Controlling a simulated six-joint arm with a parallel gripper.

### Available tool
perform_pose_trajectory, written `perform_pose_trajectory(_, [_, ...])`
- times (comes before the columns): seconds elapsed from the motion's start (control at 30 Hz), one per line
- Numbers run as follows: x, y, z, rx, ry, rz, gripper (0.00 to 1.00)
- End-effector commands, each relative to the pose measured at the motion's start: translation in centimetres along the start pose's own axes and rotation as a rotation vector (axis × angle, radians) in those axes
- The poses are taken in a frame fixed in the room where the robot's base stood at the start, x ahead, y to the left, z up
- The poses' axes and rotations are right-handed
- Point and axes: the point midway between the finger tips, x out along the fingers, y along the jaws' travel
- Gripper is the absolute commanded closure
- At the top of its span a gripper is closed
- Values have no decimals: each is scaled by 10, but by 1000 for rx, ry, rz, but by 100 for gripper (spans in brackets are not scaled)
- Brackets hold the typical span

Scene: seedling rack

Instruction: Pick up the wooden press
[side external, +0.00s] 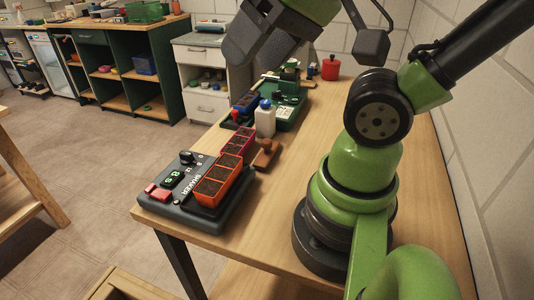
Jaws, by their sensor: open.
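The wooden press (265,155) is a small brown block with a knob-like handle. It stands on the wooden workbench, just right of the red seedling tray and in front of the white bottle. My gripper (254,54) is at the top of the side view, dark grey and partly cut off by the frame edge. It is open and appears empty, high above the bench and apart from the press. Nothing covers the press in this view.
A dark shaker (160,209) carries an orange soil tray (217,182), with a red tray (238,142) behind. The bench (268,210) is clear between shaker and my base.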

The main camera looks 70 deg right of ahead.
Motion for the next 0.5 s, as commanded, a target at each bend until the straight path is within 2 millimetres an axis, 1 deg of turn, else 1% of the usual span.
perform_pose_trajectory(0.07, [1,1,-2,-1,-2,7,43])
perform_pose_trajectory(0.17, [8,7,-10,-7,-18,49,43])
perform_pose_trajectory(0.27, [23,22,-26,-26,-54,129,43])
perform_pose_trajectory(0.37, [44,47,-44,-53,-117,222,43])
perform_pose_trajectory(0.47, [67,78,-58,-84,-190,299,43])
perform_pose_trajectory(0.5, [76,92,-61,-96,-224,324,43])
